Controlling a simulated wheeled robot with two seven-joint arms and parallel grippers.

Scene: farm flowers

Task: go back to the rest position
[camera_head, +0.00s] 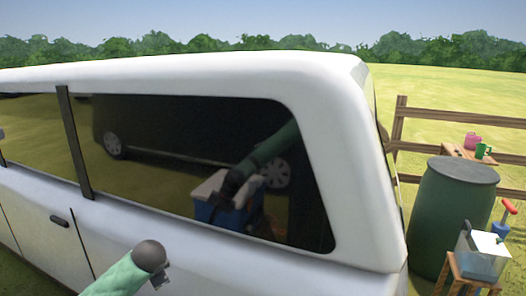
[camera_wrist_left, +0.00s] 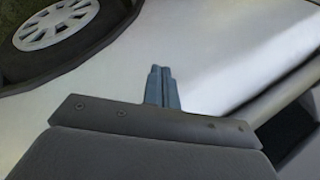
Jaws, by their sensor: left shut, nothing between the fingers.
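In the left wrist view my left gripper (camera_wrist_left: 160,88) is shut and empty. Its two grey fingertips lie side by side in front of the white side of the van. In the head view only a green-sleeved stretch of my left arm with a dark rounded joint shows at the bottom, close to the van; the left fingers are not visible there. My right gripper is not in view.
The white van (camera_head: 225,70) fills the left and middle. Its wheel (camera_wrist_left: 57,22) shows in the left wrist view. Right of it stand a green barrel (camera_head: 450,215), a clear container (camera_head: 480,262) on a wooden stool, and a wooden fence (camera_head: 460,114). Open grass lies behind.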

